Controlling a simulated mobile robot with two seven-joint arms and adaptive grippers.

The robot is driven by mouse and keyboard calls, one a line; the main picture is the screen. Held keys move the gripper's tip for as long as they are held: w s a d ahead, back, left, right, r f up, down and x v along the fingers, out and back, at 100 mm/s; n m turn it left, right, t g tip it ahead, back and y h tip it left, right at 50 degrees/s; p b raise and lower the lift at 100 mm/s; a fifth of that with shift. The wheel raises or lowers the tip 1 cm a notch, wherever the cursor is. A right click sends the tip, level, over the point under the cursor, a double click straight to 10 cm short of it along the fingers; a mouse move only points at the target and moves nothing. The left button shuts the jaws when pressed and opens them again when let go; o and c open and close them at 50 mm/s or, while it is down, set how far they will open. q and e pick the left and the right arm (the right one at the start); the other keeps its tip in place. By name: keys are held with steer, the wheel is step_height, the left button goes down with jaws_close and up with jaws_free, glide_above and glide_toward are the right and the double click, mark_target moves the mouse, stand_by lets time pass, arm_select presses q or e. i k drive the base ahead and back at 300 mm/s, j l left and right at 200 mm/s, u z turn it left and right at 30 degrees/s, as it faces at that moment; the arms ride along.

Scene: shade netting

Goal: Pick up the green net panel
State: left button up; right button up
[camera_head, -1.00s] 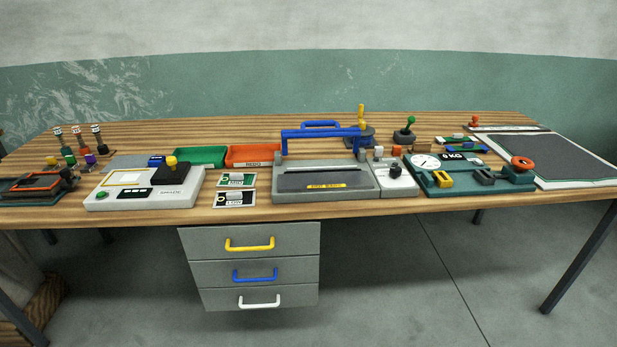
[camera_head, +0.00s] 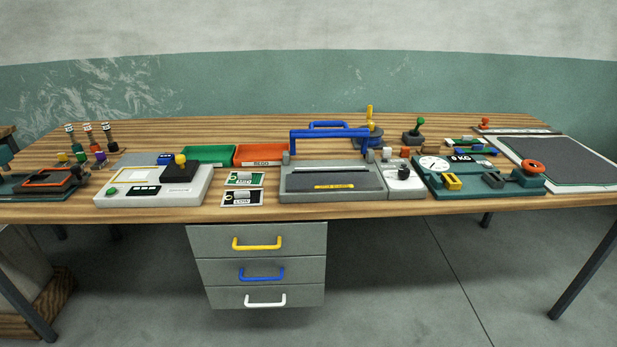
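I cannot clearly make out a green net panel. A large dark grey sheet with a thin greenish edge (camera_head: 572,160) lies flat on a white board (camera_head: 508,160) at the right end of the bench; I cannot tell whether it is netting. Small flat green pieces (camera_head: 463,142) lie behind the scale, too small to identify. Neither my left nor my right gripper is in view.
The wooden bench (camera_head: 245,122) holds a green tray (camera_head: 208,155), a red-orange tray (camera_head: 262,154), a grey press with blue handle (camera_head: 333,181), a white device (camera_head: 150,200) and a teal scale (camera_head: 470,184). Grey drawers (camera_head: 257,241) hang below.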

mark_target(235, 179)
steer(key=j+z, duration=0.1)
steer(key=z, duration=0.5)
steer(key=j+z, duration=0.4)
steer(key=i+j+z, duration=0.1)
steer(key=j+z, duration=0.25)
steer(key=j, duration=0.15)
steer(key=j+z, duration=0.15)
steer(key=j, duration=0.35)
steer(key=k+j+z, duration=0.1)
steer(key=j, duration=0.35)
